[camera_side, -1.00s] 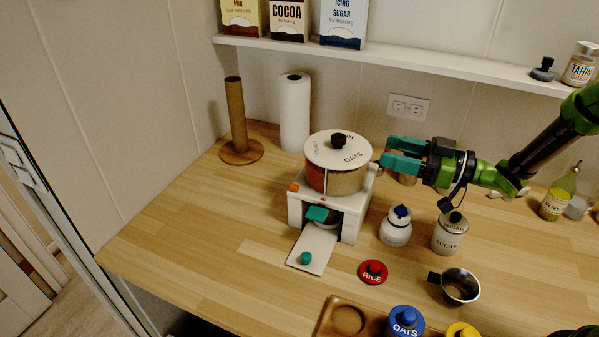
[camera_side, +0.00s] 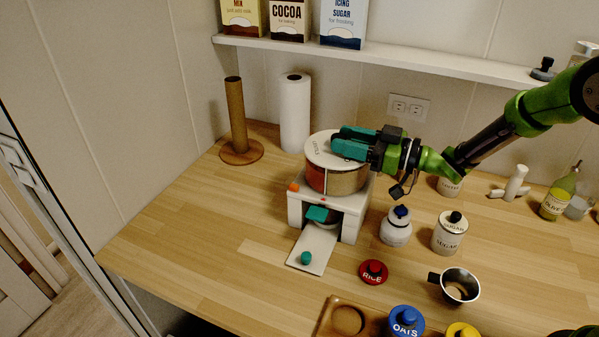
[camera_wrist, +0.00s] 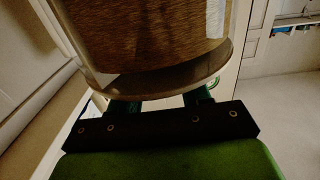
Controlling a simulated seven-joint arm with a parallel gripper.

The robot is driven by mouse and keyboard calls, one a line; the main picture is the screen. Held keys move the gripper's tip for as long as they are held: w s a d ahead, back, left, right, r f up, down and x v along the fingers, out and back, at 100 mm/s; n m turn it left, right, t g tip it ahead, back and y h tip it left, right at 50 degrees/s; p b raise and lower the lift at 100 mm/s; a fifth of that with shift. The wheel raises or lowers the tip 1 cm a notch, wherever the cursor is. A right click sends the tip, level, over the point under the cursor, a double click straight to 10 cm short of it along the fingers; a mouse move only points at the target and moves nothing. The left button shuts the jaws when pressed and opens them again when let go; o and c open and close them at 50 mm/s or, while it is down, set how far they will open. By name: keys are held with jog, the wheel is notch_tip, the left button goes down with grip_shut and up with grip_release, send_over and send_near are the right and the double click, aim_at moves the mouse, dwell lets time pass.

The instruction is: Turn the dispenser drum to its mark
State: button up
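The dispenser drum (camera_side: 326,177) has clear walls, a white lid and sections of different brown and red fill. It sits upright on a white stand (camera_side: 349,216) with a small red mark (camera_side: 323,199) at the front. My gripper (camera_side: 344,142) is over the right part of the lid, its teal fingers spread apart. The lid's black knob is hidden behind the fingers, so I cannot tell whether they touch it. In the wrist view the drum (camera_wrist: 150,40) fills the upper middle and hides the fingertips.
A paper roll (camera_side: 294,112) and a wooden holder (camera_side: 238,120) stand behind left. A white jar (camera_side: 396,228), a sugar jar (camera_side: 449,235), a red rice lid (camera_side: 373,272) and a metal cup (camera_side: 459,286) are to the right. The left counter is clear.

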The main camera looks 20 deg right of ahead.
grip_shut()
jog(key=shift+s+m+t+h, duration=0.1)
jog(key=shift+m+t+h, duration=0.2)
jog(key=shift+h, duration=0.1)
jog(key=m+t+h, duration=0.2)
jog(key=h, duration=0.1)
jog(key=a+m+h, duration=0.1)
jog(key=shift+s+t, duration=0.25)
jog(key=shift+t, duration=0.15)
jog(key=m+h, duration=0.1)
jog(key=h, duration=0.1)
jog(key=m+t+h, duration=0.1)
jog(key=h, duration=0.1)
jog(key=a+m+h, duration=0.1)
jog(key=m+h, duration=0.1)
jog(key=shift+s+t, duration=0.1)
jog(key=shift+t, duration=0.2)
jog(key=m+h, duration=0.2)
jog(key=h, duration=0.1)
jog(key=m+h, duration=0.1)
jog(key=h, duration=0.1)
jog(key=shift+a, duration=0.25)
jog(key=shift+w+a+m+g+h, duration=0.1)
jog(key=shift+m+g+h, duration=0.3)
jog(key=shift+m+h, duration=0.55)
jog(key=shift+w+a+m+g+h, duration=0.1)
jog(key=shift+m+g+h, duration=0.45)
jog(key=shift+h, duration=0.7)
